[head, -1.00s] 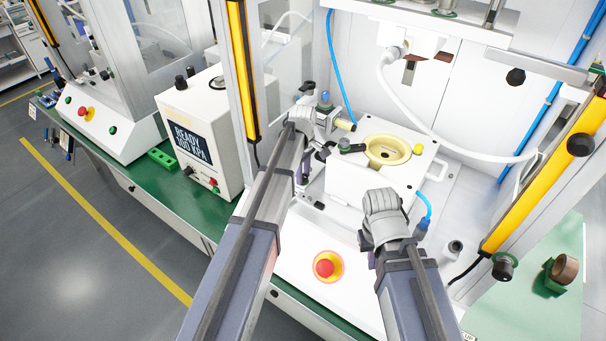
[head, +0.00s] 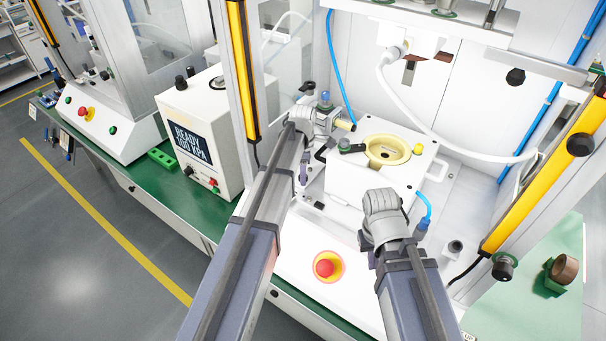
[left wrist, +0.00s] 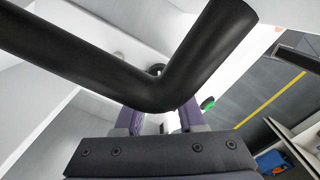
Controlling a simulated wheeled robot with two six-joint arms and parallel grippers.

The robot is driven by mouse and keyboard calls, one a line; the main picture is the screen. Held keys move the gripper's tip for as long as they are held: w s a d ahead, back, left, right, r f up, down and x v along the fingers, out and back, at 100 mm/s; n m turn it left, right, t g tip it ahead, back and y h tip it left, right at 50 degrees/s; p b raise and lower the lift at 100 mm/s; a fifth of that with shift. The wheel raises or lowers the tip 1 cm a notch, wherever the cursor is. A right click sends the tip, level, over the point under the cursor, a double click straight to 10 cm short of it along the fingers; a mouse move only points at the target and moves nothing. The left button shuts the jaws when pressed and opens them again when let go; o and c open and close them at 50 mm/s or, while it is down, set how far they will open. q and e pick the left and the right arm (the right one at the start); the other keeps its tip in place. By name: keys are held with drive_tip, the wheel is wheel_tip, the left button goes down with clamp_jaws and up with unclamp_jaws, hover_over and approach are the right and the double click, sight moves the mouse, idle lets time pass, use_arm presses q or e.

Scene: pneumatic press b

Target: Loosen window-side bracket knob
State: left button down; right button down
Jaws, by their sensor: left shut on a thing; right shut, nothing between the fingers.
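My left gripper (head: 304,184) points down beside the left side of the white press fixture (head: 345,187). Its purple fingers also show in the left wrist view (left wrist: 160,121), partly covered by a thick black bent tube. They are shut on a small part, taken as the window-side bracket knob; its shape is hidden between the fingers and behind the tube. My right gripper (head: 368,254) is folded in front of the fixture, mostly hidden by its own wrist; it is shut and empty.
The fixture carries a cream ring (head: 388,151) and a green-black handle (head: 350,146). A red emergency button (head: 326,267) lies between my arms. A yellow upright (head: 237,70) and the pressure box (head: 198,135) stand left.

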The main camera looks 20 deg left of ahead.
use_arm(q)
drive_tip(key=n, duration=0.6)
drive_tip(key=shift+s+n, duration=0.1)
drive_tip(key=shift+n, duration=0.3)
idle(0.4)
drive_tip(key=c, duration=0.5)
unclamp_jaws()
drive_tip(key=shift+r, duration=0.15)
wheel_tip(320, 180, up, 8)
drive_tip(key=p, duration=0.8)
drive_tip(key=shift+f, duration=0.2)
